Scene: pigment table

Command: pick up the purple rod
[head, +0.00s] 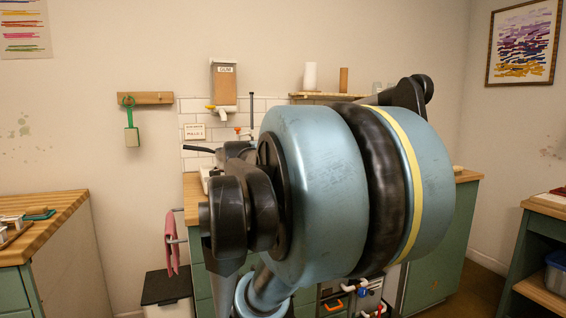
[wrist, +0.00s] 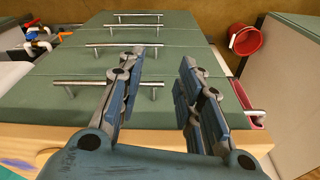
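I cannot make out the purple rod in either view. My gripper (wrist: 161,62) shows in the wrist view with its two blue-grey fingers spread apart. Nothing is between the fingers. Behind them are green drawer fronts with metal bar handles and the edge of a wooden worktop (wrist: 258,142). In the head view my arm's large blue and black joint fills the middle and hides much of the worktop behind it. I cannot make out the gripper's fingers there.
A green drawer cabinet (wrist: 85,100) lies close beyond the fingers. A red bucket (wrist: 246,40) is at its upper right. In the head view a wooden-topped counter (head: 62,212) stands at left, a pink cloth (head: 172,244) hangs beside the cabinet, and another counter (head: 540,222) is at right.

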